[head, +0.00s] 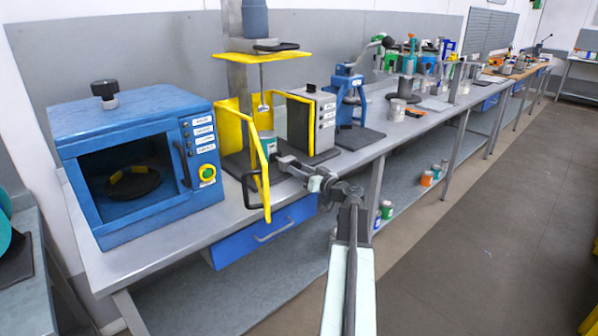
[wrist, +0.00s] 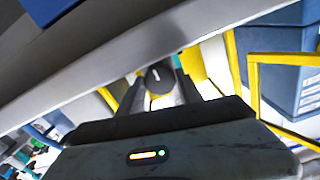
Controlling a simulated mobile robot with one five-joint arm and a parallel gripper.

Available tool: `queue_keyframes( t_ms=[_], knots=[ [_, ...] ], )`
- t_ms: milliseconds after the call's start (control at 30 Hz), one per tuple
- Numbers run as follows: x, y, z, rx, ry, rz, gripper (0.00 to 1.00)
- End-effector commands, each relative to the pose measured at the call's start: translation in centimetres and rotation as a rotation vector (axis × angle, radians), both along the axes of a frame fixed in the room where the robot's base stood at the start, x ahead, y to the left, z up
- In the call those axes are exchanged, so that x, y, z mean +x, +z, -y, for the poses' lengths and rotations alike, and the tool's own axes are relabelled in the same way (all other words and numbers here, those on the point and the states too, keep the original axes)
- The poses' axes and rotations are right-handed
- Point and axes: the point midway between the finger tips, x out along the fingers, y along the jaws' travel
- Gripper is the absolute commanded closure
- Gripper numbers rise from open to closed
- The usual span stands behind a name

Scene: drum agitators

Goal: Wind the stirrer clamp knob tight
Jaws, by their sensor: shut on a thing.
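The stirrer stands on the grey bench in the head view, with a yellow frame and guard (head: 262,165) and a yellow top plate (head: 262,58). A can (head: 268,143) shows behind the guard. My gripper (head: 284,161) reaches in beside the guard. In the wrist view, the dark round clamp knob (wrist: 159,76) with a white mark sits between the two fingers of my gripper (wrist: 158,92), which is shut on it. The knob cannot be made out in the head view, and its contact with the clamp is hidden.
A blue oven (head: 130,150) stands left of the stirrer. A grey and yellow control box (head: 311,122) and a blue press (head: 347,95) stand to its right. A blue drawer (head: 265,232) is under the bench. The floor (head: 480,220) at right is clear.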

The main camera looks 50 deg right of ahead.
Motion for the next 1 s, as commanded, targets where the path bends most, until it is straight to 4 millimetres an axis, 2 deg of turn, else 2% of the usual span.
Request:
queue_keyframes(
  t_ms=[367, 1000],
  knots=[
    [0.28, 0.06, 0.12, 0.149, 0.008, 0.013, 0.99],
    [0.24, 0.10, 0.29, 0.743, 0.005, 0.057, 0.98]
  ],
)
